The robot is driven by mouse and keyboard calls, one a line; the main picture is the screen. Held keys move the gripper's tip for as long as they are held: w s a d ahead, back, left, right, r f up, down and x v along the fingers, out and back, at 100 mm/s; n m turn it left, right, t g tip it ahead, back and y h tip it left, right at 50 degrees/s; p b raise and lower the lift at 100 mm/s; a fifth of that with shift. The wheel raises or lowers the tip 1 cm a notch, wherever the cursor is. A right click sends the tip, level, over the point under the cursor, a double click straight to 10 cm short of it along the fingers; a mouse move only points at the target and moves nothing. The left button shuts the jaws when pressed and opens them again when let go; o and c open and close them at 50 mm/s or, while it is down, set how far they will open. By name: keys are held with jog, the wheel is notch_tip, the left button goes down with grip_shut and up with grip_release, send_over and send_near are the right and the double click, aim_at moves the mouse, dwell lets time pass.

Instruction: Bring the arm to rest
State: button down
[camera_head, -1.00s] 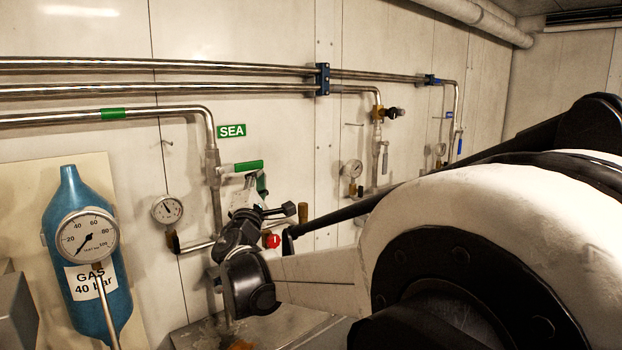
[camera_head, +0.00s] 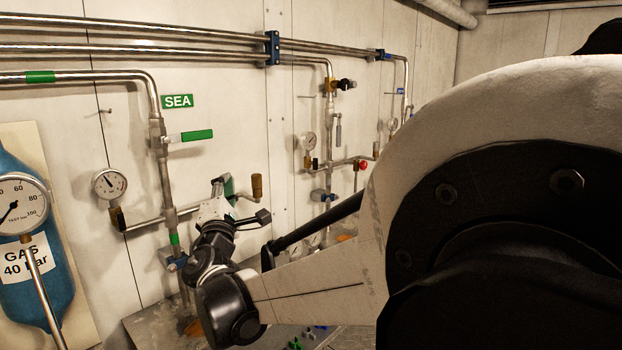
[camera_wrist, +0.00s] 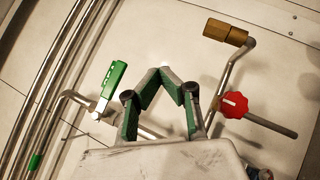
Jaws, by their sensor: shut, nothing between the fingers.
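My gripper (camera_wrist: 164,72) shows in the wrist view with its green and black fingers drawn together at the tips and nothing between them. In the head view my gripper (camera_head: 226,184) is small and partly hidden by my wrist, in front of the panel and below the green-handled valve (camera_head: 190,136). In the wrist view the green valve handle (camera_wrist: 113,79) lies left of the fingers, apart from them. My white and black arm fills the right of the head view.
A red knob (camera_wrist: 234,104) and a brass-ended pipe (camera_wrist: 226,32) lie right of the fingers in the wrist view. A gauge (camera_head: 109,184), a blue gas bottle (camera_head: 35,280) with its own gauge, and steel pipes (camera_head: 110,48) line the wall in the head view.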

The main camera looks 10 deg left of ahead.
jog(key=w+d+r+m+h, duration=0.1)
jog(key=w+d+m+h, duration=0.25)
jog(key=d, duration=0.55)
jog(key=w+d+r+m+h, duration=0.1)
jog(key=w+d+m+h, duration=0.25)
jog(key=d, duration=0.55)
jog(key=s+d+f+m+g+h, duration=0.1)
jog(key=s+d+m+g+h, duration=0.15)
jog(key=d, duration=0.55)
jog(key=s+d+f+m+g+h, duration=0.1)
jog(key=d+m, duration=0.2)
jog(key=d, duration=0.4)
jog(key=s+d+f+m+g+h, duration=0.1)
jog(key=d+m+g, duration=0.1)
jog(key=d, duration=0.6)
jog(key=s+d+f+m+g+p, duration=0.1)
jog(key=s+d+f+m+g, duration=0.5)
jog(key=s+d, duration=0.7)
jog(key=s+f+m+g+y, duration=0.1)
jog(key=s+f+m+y, duration=0.1)
jog(key=s+f, duration=0.3)
jog(key=s+f+m+g+y, duration=0.1)
jog(key=s+f+m, duration=0.3)
jog(key=s, duration=0.8)
notch_tip(320, 180, down, 2)
jog(key=shift+s+d+f+y+p, duration=0.15)
jog(key=shift+d+y+p, duration=0.2)
jog(key=shift+y, duration=0.3)
